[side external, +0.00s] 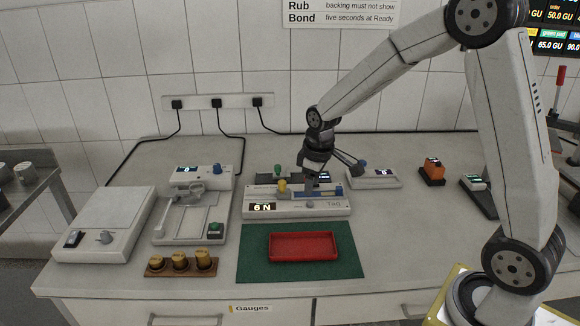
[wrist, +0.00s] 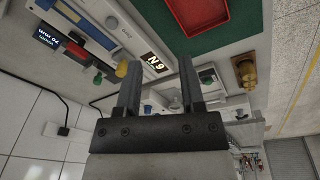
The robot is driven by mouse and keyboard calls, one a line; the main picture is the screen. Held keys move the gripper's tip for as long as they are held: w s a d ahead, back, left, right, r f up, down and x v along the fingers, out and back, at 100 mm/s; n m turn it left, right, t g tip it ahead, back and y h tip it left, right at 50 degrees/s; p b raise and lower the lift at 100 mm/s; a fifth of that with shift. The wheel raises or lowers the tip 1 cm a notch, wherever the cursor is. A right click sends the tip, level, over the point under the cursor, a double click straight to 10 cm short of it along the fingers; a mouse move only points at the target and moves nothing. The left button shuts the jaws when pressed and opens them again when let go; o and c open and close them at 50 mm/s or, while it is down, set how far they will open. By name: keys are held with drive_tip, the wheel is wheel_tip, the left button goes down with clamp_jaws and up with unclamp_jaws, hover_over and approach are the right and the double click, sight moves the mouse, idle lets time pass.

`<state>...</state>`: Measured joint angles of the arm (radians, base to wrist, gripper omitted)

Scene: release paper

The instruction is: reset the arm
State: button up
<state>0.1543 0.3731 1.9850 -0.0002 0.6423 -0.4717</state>
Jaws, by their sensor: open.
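My gripper (side external: 307,186) hangs from the arm over the white Tag device (side external: 335,208), whose display reads "6 N". In the wrist view my gripper (wrist: 159,72) has its two dark fingers wide apart with nothing held between them. The "6 N" display (wrist: 154,62) shows upside down beyond the fingertips. In the side view I cannot tell whether the fingertips touch the device.
A red tray (side external: 303,247) lies on a green mat (side external: 252,272) in front. Brass weights (side external: 180,262) in a wooden block, a scale (side external: 105,222) and a small press (side external: 190,215) stand left.

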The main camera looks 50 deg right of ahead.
drive_tip(key=s+a+f+m+t, duration=0.1)
drive_tip(key=s+a+m, duration=0.2)
drive_tip(key=s, duration=1.1)
drive_tip(key=shift+s+a+f+m, duration=0.15)
drive_tip(key=shift+a+m, duration=0.15)
drive_tip(key=shift+a, duration=1.5)
